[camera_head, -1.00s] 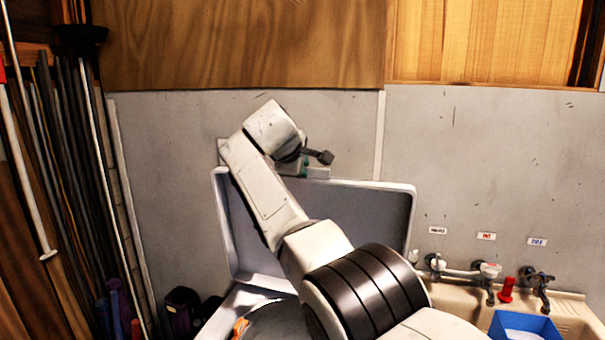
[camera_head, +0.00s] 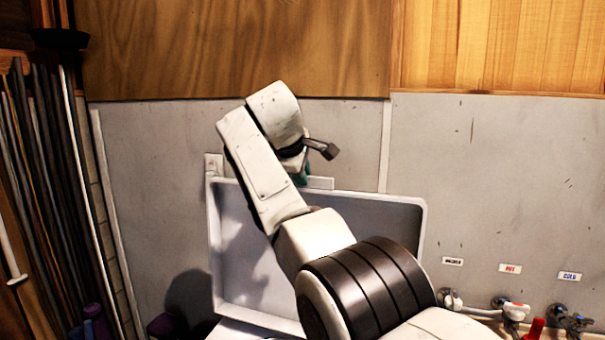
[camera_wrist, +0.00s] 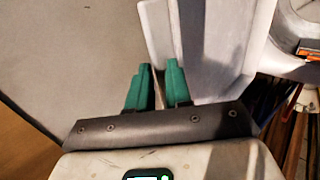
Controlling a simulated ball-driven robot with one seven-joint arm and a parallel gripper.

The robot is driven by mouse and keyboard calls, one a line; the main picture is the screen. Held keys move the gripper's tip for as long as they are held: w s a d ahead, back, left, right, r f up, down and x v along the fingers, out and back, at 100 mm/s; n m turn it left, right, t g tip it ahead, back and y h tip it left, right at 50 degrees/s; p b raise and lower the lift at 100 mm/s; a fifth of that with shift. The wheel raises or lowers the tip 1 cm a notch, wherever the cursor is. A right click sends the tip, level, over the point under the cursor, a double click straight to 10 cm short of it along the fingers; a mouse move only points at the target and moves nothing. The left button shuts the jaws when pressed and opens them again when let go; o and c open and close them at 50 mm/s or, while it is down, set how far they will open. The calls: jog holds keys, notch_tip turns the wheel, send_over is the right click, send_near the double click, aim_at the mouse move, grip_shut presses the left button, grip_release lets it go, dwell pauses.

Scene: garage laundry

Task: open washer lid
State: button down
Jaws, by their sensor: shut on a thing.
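The washer lid (camera_head: 378,222) stands raised, close to upright, in front of the grey wall in the head view. Its pale rim frames a grey inner panel. It also shows in the wrist view (camera_wrist: 213,45), running down to my fingers. My gripper (camera_wrist: 158,78) has green fingers that are shut on the lid's edge. In the head view my arm crosses in front of the lid and hides most of my gripper at the lid's top edge; only a bit of green shows. A strip of the washer's top (camera_head: 240,329) shows below the lid.
Taps (camera_head: 510,308) with labels stand at the lower right, beside a red object (camera_head: 536,329). Long poles (camera_head: 40,170) lean at the left. A wall outlet (camera_head: 213,162) is just behind the lid's upper left corner. The wall is close behind the lid.

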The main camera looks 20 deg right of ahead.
jog(key=shift+f, duration=0.35)
jog(key=c, duration=1.2)
grip_release()
jog(key=shift+r, duration=0.1)
jog(key=shift+r, duration=0.15)
jog(key=b+v, duration=0.3)
jog(key=v, duration=0.7)
jog(key=shift+s+a+r, duration=0.15)
jog(key=shift+r, duration=0.05)
